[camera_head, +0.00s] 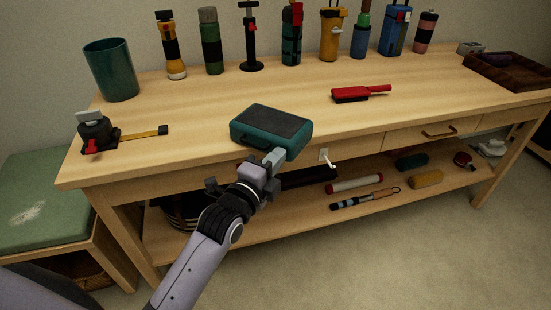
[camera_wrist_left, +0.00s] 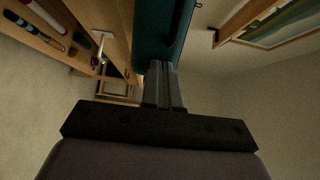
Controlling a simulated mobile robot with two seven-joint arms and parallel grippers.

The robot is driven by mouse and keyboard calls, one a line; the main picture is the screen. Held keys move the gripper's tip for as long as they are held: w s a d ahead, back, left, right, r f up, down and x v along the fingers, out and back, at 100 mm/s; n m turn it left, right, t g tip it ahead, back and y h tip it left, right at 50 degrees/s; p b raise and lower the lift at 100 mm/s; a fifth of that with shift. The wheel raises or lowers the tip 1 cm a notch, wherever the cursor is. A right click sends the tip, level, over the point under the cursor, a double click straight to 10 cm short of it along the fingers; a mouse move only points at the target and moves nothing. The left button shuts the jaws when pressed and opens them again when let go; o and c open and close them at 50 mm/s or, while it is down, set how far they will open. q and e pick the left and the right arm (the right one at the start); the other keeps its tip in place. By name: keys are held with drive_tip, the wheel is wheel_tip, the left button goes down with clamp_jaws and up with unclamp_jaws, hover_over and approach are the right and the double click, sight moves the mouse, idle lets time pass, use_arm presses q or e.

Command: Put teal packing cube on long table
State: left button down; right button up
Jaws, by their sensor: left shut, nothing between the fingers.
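The teal packing cube (camera_head: 271,130) has a dark top and a handle on its left front side. It lies on the long table (camera_head: 215,104), close to the front edge. My left gripper (camera_head: 272,160) is at the cube's near side, just in front of the table edge. Its fingers are shut with nothing between them. In the left wrist view the shut fingers (camera_wrist_left: 165,85) point at the teal cube (camera_wrist_left: 160,35); whether they touch it I cannot tell. My right gripper is not in view.
A red brush (camera_head: 360,94) lies right of the cube, and a tape measure (camera_head: 97,130) lies at the left. A teal bin (camera_head: 111,70) and several bottles and tools stand along the back. A lower shelf holds several items. A green cushioned bench (camera_head: 45,200) stands at the left.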

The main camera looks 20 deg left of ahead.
sight(264, 133)
use_arm(q)
drive_tip(key=w+a, duration=0.3)
drive_tip(key=w, duration=0.2)
drive_tip(key=w+a, duration=0.2)
drive_tip(key=w, duration=0.1)
drive_tip(key=shift+w+a, duration=0.15)
drive_tip(key=shift+a, duration=0.15)
